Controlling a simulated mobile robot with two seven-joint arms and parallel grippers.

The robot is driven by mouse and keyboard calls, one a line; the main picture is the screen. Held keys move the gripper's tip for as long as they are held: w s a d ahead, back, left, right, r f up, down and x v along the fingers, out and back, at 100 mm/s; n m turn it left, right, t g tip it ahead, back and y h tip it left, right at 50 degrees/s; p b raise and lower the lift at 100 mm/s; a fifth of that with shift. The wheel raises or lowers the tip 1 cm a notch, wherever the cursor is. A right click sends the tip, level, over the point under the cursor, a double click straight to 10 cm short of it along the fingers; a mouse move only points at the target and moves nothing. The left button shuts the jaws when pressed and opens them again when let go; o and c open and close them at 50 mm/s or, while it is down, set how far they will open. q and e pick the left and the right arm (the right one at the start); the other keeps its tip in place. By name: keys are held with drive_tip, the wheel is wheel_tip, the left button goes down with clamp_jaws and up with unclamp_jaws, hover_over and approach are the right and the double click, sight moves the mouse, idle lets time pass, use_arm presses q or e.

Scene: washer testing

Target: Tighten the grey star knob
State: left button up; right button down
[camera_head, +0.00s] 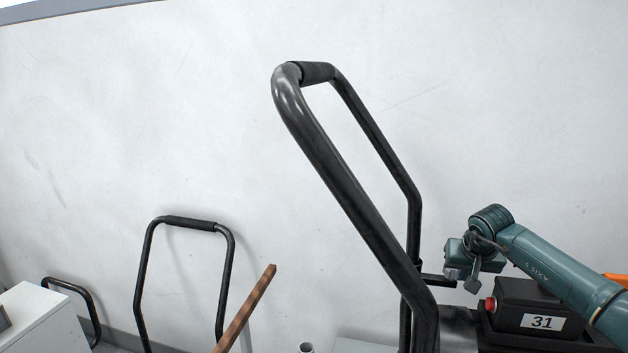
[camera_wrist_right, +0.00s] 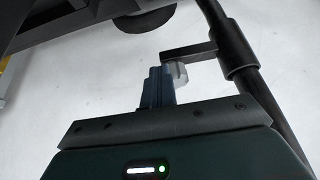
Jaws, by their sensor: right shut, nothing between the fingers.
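The grey star knob (camera_wrist_right: 181,74) shows in the right wrist view as a small light-grey piece at the end of a short black bracket (camera_wrist_right: 192,54). The bracket comes off a black handle tube (camera_wrist_right: 238,62). My right gripper (camera_wrist_right: 157,72) is shut and empty, its blue fingers just left of the knob and close to it. I cannot tell whether they touch. In the head view my right gripper (camera_head: 457,272) is beside the bracket (camera_head: 438,280), and the knob is mostly hidden there. My left gripper is not in view.
The large black push handle (camera_head: 345,190) rises left of my right arm. A black box marked 31 (camera_head: 510,310) with a red button (camera_head: 490,305) lies below the arm. A smaller handle (camera_head: 187,222), a wooden bar (camera_head: 248,305) and a white cabinet (camera_head: 50,325) stand at left.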

drive_tip(key=shift+w+a+r, duration=0.1)
drive_tip(key=shift+a, duration=0.6)
drive_tip(key=shift+w+a, duration=0.25)
drive_tip(key=shift+a, duration=0.5)
drive_tip(key=shift+s+a, duration=0.1)
drive_tip(key=shift+s, duration=0.1)
drive_tip(key=shift+p, duration=0.3)
wheel_tip(320, 180, up, 6)
drive_tip(key=p, duration=0.4)
hover_over(451, 272)
drive_tip(key=s+a, duration=0.2)
drive_tip(key=s, duration=0.1)
drive_tip(key=shift+w+d, duration=0.1)
drive_tip(key=shift+d, duration=0.15)
